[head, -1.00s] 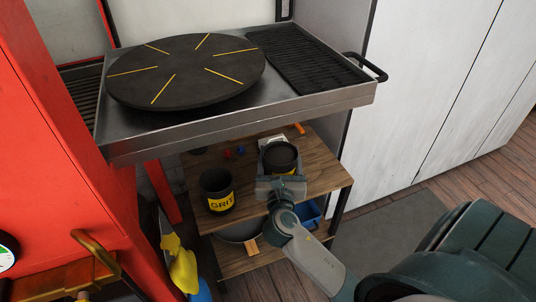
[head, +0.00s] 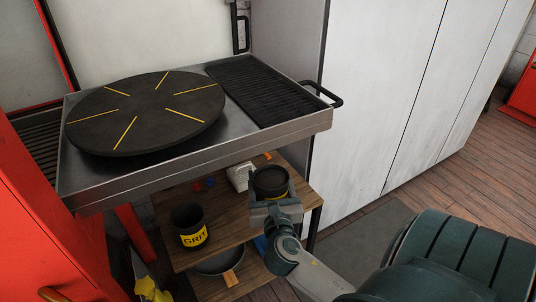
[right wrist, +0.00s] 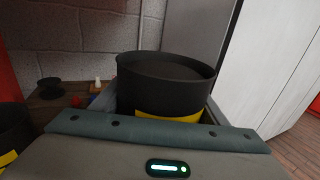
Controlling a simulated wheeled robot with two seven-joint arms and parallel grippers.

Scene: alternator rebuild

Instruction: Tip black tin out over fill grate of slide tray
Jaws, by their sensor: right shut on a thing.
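The black tin (head: 270,180) with a yellow band is upright in my right gripper (head: 275,205), below and in front of the tray's right part. In the right wrist view the tin (right wrist: 165,85) stands between the fingers, with a dark surface inside its rim. The slide tray (head: 200,172) is a steel tray, higher than the tin. The fill grate (head: 268,92), black and slatted, lies in its right part. My left gripper is not in view.
A round black plate (head: 145,112) with yellow lines covers the tray's left part. A black tin marked GRIT (head: 188,228) stands on the wooden shelf (head: 225,228) below. The tray's handle (head: 325,97) sticks out at the right. Tall white cabinets (head: 385,90) stand behind.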

